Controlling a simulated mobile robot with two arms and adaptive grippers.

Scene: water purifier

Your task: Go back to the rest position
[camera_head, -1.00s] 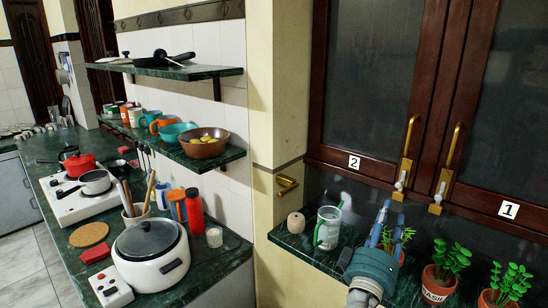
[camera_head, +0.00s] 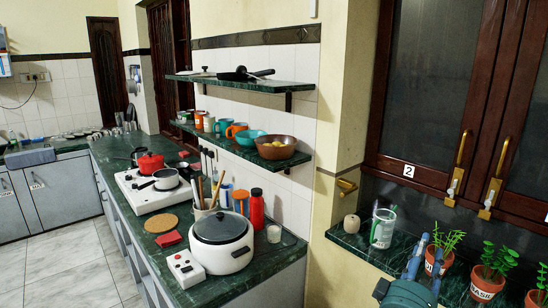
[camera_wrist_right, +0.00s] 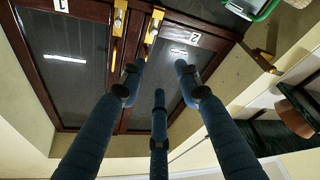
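My right gripper (camera_head: 427,252) is at the lower right of the head view, low in front of the green stone window sill (camera_head: 352,240). Its blue fingers point up, and it looks apart from the sill items. In the right wrist view, my right gripper (camera_wrist_right: 160,72) shows three blue fingers spread apart with nothing between them. My left gripper is in no view.
On the sill are a clear mug with a green handle (camera_head: 382,228), a small beige round object (camera_head: 351,223) and potted plants (camera_head: 487,280). A white cooker (camera_head: 222,242) stands on the left counter. Floor (camera_head: 75,262) is free at the far left.

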